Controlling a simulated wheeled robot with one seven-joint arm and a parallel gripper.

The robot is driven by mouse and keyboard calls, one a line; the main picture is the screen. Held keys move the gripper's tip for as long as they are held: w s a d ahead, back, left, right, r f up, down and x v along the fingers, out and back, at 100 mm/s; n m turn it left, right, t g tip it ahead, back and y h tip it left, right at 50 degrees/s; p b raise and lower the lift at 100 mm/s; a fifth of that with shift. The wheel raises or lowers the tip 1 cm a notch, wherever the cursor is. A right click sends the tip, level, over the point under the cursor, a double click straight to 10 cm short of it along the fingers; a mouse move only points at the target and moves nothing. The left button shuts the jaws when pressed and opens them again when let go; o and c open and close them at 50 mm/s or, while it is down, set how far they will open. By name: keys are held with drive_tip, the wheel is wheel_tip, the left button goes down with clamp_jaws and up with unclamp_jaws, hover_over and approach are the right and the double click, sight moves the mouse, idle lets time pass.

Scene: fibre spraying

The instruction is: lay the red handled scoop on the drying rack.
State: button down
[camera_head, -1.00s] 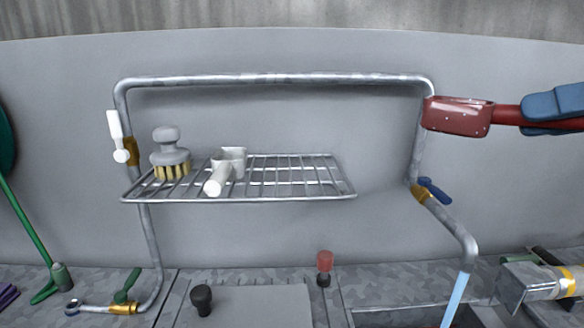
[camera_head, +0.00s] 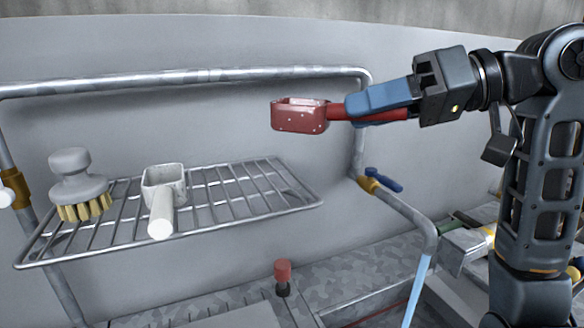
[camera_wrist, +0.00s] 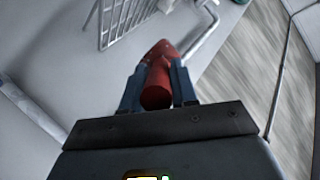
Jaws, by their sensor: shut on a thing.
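The red handled scoop (camera_head: 300,117) is held level in the air, above and to the right of the drying rack's right end in the head view. My gripper (camera_head: 372,105) has blue fingers and is shut on the scoop's red handle. The wrist view shows the same scoop (camera_wrist: 158,85) between the two fingers (camera_wrist: 158,88), its far end partly hidden. The drying rack (camera_head: 225,203) is a wire shelf. It also shows in the wrist view (camera_wrist: 120,22), beyond the fingers and to the left. The scoop is clear of the rack's wires.
A grey brush (camera_head: 78,180) and a white scoop (camera_head: 162,190) stand on the rack's left and middle. Its right part is bare. A metal pipe (camera_head: 200,78) runs behind and above it. A blue-handled valve (camera_head: 380,180) is at right. A red-topped knob (camera_head: 283,272) is below.

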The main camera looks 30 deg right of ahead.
hover_over(305, 194)
wheel_tip(305, 194, down, 5)
drive_tip(key=shift+r+p, duration=0.1)
drive_tip(key=shift+p, duration=0.2)
drive_tip(key=shift+f, duration=2)
drive_tip(key=shift+f, duration=0.15)
drive_tip(key=c, duration=1.2)
unclamp_jaws()
drive_tip(key=shift+o, duration=0.2)
drive_tip(key=shift+d+r, duration=0.1)
drive_tip(key=shift+r, duration=0.1)
drive_tip(key=b+v, duration=0.1)
drive_tip(key=v, duration=1.1)
